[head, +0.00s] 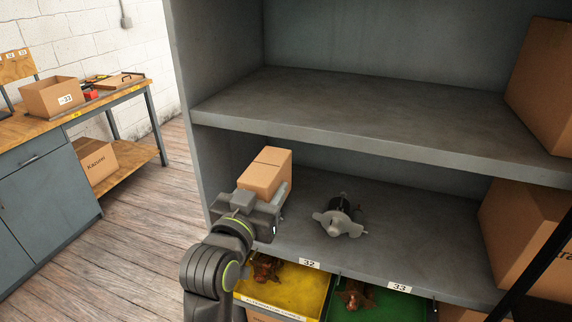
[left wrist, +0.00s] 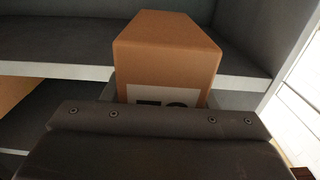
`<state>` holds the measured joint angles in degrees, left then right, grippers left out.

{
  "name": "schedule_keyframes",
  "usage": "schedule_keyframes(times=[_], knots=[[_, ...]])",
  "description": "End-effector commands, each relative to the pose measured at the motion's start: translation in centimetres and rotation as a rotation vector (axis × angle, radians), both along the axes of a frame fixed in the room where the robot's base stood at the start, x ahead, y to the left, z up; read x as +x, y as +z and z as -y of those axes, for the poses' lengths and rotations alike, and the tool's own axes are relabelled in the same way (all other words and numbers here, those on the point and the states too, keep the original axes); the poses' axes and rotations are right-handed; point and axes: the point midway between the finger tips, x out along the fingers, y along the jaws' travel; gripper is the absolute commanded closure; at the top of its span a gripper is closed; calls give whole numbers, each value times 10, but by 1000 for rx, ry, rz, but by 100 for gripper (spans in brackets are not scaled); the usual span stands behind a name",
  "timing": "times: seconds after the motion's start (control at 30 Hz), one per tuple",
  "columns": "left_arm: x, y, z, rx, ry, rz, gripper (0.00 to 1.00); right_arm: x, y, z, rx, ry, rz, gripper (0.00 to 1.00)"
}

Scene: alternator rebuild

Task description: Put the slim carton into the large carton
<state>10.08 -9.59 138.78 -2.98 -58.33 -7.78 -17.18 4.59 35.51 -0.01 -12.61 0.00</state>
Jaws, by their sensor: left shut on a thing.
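A small brown carton (head: 266,172), probably the slim carton, is held by my left gripper (head: 262,200) at the left part of the lower shelf. The gripper is shut on it. In the left wrist view the carton (left wrist: 166,62) stands up beyond the gripper, with a white label partly hidden. I cannot tell for sure which box is the large carton. An open-topped brown carton (head: 50,98) stands on the workbench at the left. Big closed-looking cartons sit at the right on the upper shelf (head: 545,85) and lower shelf (head: 520,235). My right gripper is not in view.
A grey and black alternator part (head: 340,216) lies on the lower shelf (head: 400,215), right of my gripper. Yellow (head: 300,292) and green (head: 385,304) bins hold brown parts below. Another carton (head: 97,162) is under the workbench (head: 130,92). The upper shelf (head: 350,105) is mostly bare.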

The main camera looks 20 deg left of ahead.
Motion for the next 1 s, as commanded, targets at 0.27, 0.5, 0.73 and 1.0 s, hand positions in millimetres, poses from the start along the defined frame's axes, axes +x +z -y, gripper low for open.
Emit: schedule_keyframes(times=[0.27, 0.5, 0.73, 1.0], knots=[[-10, -16, 27, -1, -168, 0, 81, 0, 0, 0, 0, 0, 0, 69], [-19, -32, 57, -2, -349, -1, 81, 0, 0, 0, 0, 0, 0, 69], [-29, -48, 86, -3, -527, 0, 81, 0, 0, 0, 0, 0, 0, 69], [-42, -70, 126, -5, -772, 0, 81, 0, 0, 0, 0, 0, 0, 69]])
